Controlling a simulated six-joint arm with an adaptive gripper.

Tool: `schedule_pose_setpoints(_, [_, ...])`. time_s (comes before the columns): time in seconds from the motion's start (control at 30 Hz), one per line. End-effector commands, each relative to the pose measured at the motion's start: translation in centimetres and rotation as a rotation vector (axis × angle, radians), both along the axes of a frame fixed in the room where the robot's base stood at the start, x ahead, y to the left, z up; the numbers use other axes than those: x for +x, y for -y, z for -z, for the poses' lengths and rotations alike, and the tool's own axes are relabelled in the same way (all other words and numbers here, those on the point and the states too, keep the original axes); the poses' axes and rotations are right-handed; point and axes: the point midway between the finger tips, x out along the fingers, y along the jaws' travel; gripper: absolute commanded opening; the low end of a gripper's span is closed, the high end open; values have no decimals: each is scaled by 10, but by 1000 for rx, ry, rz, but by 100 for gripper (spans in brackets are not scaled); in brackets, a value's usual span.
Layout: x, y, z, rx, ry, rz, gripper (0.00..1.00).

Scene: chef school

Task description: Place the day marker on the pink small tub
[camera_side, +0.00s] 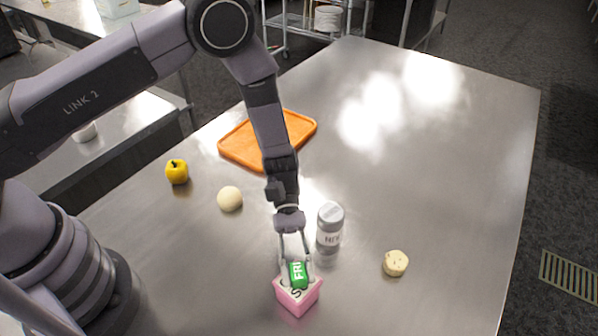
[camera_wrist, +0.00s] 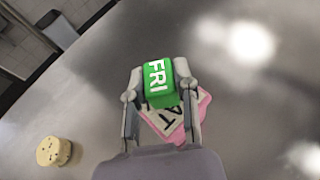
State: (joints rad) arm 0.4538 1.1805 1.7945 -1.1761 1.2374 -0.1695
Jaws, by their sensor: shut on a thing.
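The day marker is a green block with white letters "FRI" (camera_side: 299,274); it also shows in the wrist view (camera_wrist: 158,80). My gripper (camera_side: 295,262) is shut on it, one finger on each side. The pink small tub (camera_side: 298,303) is directly below the marker in the side view. In the wrist view the tub (camera_wrist: 192,110) shows partly behind the marker, with dark letters on a pale top. The marker is at or just above the tub's top; I cannot tell whether they touch.
A grey-white labelled canister (camera_side: 330,222) stands close behind the tub to the right. A pale round slice (camera_side: 395,263) lies further right. A cream ball (camera_side: 230,199), a yellow apple-like fruit (camera_side: 177,172) and an orange tray (camera_side: 240,150) are at left. The table's right side is clear.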

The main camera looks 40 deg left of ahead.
Motion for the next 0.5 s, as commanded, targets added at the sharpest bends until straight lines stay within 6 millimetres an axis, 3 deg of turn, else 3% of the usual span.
schedule_pose_setpoints(0.47, [0,0,12,0,2,-1,2])
schedule_pose_setpoints(0.5, [0,0,11,-1,2,0,31])
